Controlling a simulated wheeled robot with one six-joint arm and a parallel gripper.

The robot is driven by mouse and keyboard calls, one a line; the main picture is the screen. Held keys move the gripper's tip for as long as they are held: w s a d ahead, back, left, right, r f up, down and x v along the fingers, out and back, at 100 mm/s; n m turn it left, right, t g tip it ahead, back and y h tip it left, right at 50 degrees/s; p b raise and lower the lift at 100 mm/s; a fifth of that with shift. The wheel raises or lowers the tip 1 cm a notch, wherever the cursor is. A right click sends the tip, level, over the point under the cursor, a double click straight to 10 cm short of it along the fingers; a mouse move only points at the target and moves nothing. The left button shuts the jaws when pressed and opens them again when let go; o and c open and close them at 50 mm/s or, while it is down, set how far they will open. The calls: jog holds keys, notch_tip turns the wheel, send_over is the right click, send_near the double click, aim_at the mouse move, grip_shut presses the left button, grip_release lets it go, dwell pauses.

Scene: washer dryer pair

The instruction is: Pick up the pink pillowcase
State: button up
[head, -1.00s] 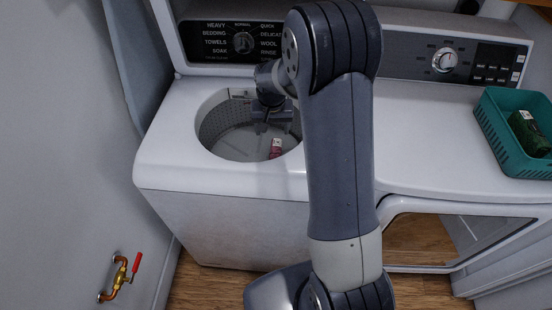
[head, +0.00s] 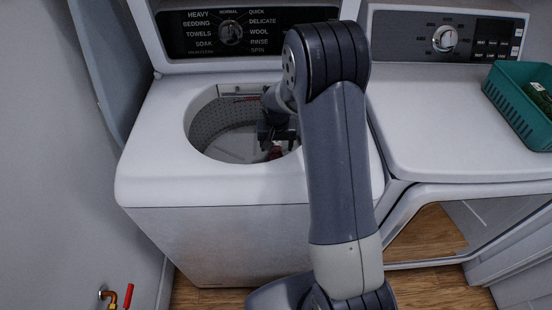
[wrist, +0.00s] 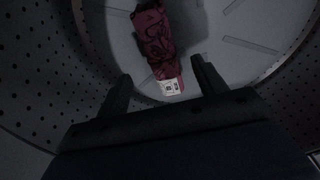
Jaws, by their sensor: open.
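The pink pillowcase (wrist: 158,40) shows in the wrist view as a dark pink, patterned, folded bundle with a white label at its near end. It lies on the floor of the washer drum. In the head view only a small part of it (head: 276,152) shows below my gripper. My gripper (wrist: 160,84) is open inside the drum, its two fingers apart. In the wrist view the label end lies between the fingertips, with the rest of the bundle beyond them. I cannot tell the height gap. In the head view my gripper (head: 274,140) is partly hidden.
The washer's round opening (head: 205,152) and perforated drum wall (wrist: 45,70) surround my gripper closely. The washer lid stands open. To the right is a dryer (head: 440,130) with its door open and a teal basket (head: 517,105) on top. A pipe with a red-handled valve (head: 127,296) is at lower left.

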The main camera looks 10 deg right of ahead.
aim_at(276, 153)
jog(key=shift+w+d+f+p, duration=0.15)
jog(key=shift+w+f, duration=0.15)
jog(key=shift+f, duration=0.7)
jog(key=shift+w+a+f+p, duration=0.1)
jog(key=shift+w+f, duration=0.2)
jog(key=shift+f, duration=0.75)
jog(key=shift+w+d+f+p, duration=0.15)
jog(key=shift+w+f, duration=0.15)
jog(key=shift+f, duration=0.7)
jog(key=shift+a, duration=0.1)
jog(key=c, duration=1.1)
jog(key=shift+c, duration=0.2)
